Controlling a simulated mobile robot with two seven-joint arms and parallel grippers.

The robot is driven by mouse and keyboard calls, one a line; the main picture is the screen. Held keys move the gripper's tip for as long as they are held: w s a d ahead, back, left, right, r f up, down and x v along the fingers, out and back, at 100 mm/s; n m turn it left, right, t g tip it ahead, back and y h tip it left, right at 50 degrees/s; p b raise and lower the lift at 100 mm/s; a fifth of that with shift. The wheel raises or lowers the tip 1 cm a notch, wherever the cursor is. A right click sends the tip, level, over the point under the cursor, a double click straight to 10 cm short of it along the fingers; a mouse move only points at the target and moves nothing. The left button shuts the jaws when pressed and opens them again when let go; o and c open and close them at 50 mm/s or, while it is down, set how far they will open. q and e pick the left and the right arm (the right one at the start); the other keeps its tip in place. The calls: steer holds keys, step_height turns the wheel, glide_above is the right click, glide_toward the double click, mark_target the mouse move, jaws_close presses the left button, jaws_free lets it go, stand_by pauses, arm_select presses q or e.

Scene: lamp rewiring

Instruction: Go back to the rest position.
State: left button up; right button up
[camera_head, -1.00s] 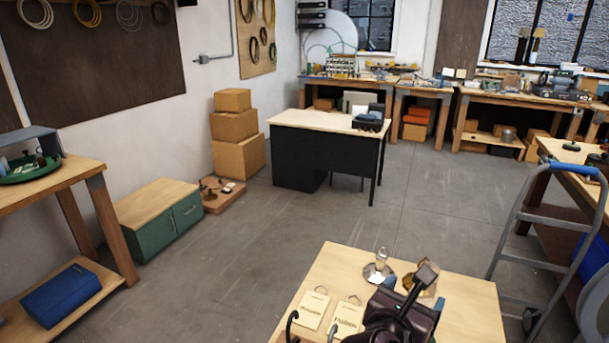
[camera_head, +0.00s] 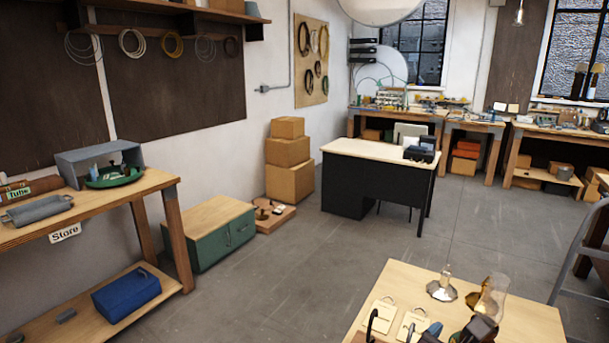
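No arm comes in from the left, and I do not see my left gripper. At the bottom edge, over the near wooden table (camera_head: 535,322), a dark shape (camera_head: 482,328) shows with a blue piece (camera_head: 432,330) beside it. It is cut off by the frame; it may be part of my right gripper, but I cannot tell for sure, nor whether it is open or shut. On the table stand a small clear glass piece on a metal base (camera_head: 441,290) and a glass chimney with a brassy base (camera_head: 491,297).
Two pale tags (camera_head: 383,314) and dark curved hooks (camera_head: 371,324) are at the table's front. A wooden shelf unit (camera_head: 150,184) stands left, a green cabinet (camera_head: 226,240) behind it, a black desk (camera_head: 350,187) at the back. A grey frame (camera_head: 580,255) stands right. The middle floor is clear.

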steer(key=w+a+f+m+t+y, duration=0.25)
steer(key=f+m+y, duration=0.2)
steer(key=m, duration=0.35)
steer(key=w+a+f+m+t+y, duration=0.25)
steer(key=f+m+y, duration=0.2)
steer(key=m, duration=0.45)
arm_select(q)
steer(key=shift+w+d+f+b, duration=0.2)
steer(key=shift+w+f+b, duration=0.3)
steer(key=shift+b, duration=0.6)
arm_select(e)
steer(key=s+d+f+m+g+y, duration=0.1)
steer(key=s+d+f+m, duration=0.3)
steer(key=s+f, duration=0.4)
steer(key=s+d+f+m+g+y, duration=0.1)
steer(key=s+d+f+m+g, duration=0.2)
steer(key=s+f, duration=0.6)
step_height(320, 180, down, 2)
steer(key=shift+s+d+f+m, duration=0.2)
steer(key=shift+d+f+m, duration=0.05)
steer(key=shift+d+m, duration=0.5)
